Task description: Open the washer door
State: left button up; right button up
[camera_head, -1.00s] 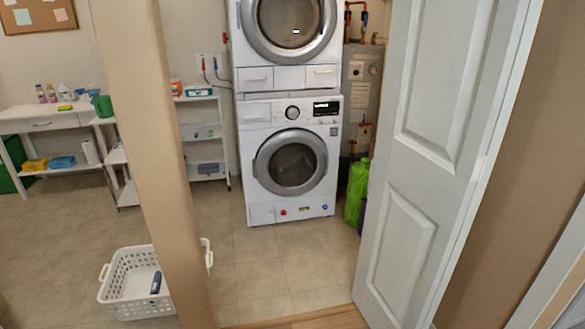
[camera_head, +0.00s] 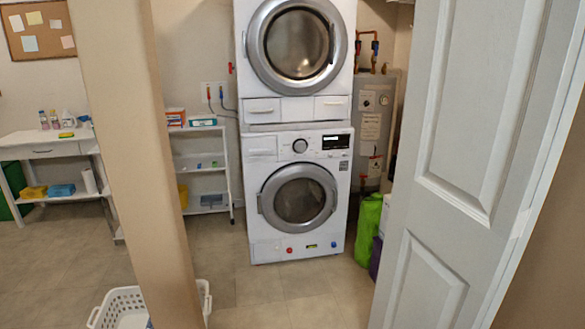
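The washer (camera_head: 270,225) is the lower white front-loading machine in the head view, straight ahead in the alcove. Its round door (camera_head: 298,199) has a grey ring and dark glass and looks shut. A handle (camera_head: 260,202) shows at the left side of the ring. A second machine (camera_head: 296,45) with a similar round door is stacked on top. Neither of my grippers is in view.
A beige post (camera_head: 165,160) stands at the left of the doorway and an open white door (camera_head: 450,150) at the right. A white laundry basket (camera_head: 122,306) is at lower left, partly behind the post. A green bag (camera_head: 368,229) stands right of the washer. Tiled floor before the washer is clear.

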aim_at(266, 206)
jog(key=i+z, duration=0.15)
jog(key=i, duration=1.8)
